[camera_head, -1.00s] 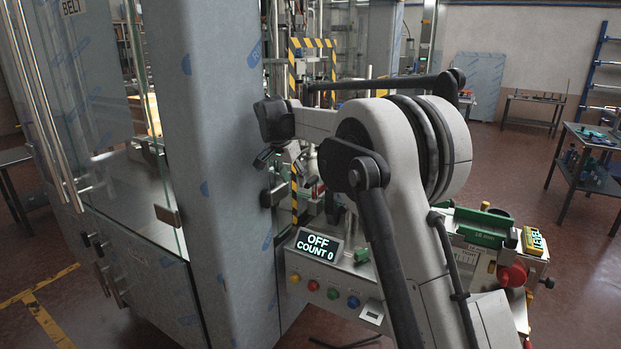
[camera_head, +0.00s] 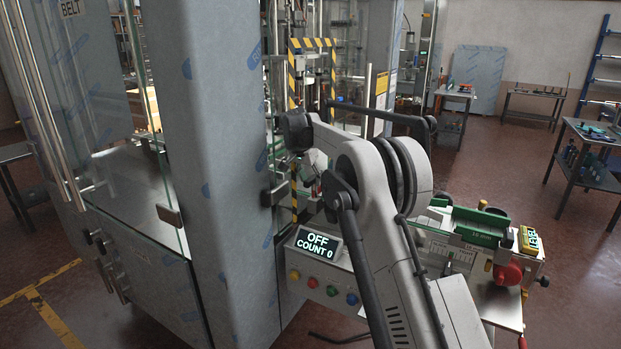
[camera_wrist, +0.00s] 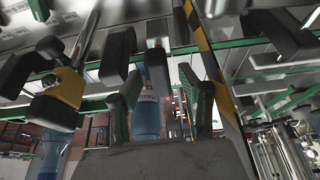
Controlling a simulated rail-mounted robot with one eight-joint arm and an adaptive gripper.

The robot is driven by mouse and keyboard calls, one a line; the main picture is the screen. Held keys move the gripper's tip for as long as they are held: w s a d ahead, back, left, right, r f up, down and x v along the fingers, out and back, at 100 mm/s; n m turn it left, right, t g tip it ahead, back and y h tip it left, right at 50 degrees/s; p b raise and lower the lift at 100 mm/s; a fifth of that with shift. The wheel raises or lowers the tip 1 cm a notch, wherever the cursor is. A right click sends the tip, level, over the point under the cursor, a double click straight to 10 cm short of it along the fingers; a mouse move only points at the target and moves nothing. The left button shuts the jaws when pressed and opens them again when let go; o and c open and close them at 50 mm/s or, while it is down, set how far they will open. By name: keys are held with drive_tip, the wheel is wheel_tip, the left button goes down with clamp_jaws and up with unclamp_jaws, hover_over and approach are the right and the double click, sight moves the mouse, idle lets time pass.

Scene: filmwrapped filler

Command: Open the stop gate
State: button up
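My gripper (camera_wrist: 160,76) shows in the wrist view as a grey body at the bottom edge with two green fingers standing apart. A dark block (camera_wrist: 158,72) appears between the fingertips; I cannot tell whether it is near or behind them. A blue bottle (camera_wrist: 146,112) shows through the gap between the fingers. I cannot surely pick out the stop gate among the dark blocks and green rails. In the head view my arm hides most of the machine's infeed, and the gripper is not clearly visible.
A panel reading "OFF COUNT 0" (camera_head: 318,244) has several coloured buttons. A film-wrapped column (camera_head: 220,180) stands left of my arm. A striped post (camera_wrist: 210,70) and a yellow-black clamp (camera_wrist: 65,88) flank the fingers. Green blocks (camera_head: 475,225) lie to the right.

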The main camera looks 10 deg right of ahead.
clamp_jaws()
idle(0.5)
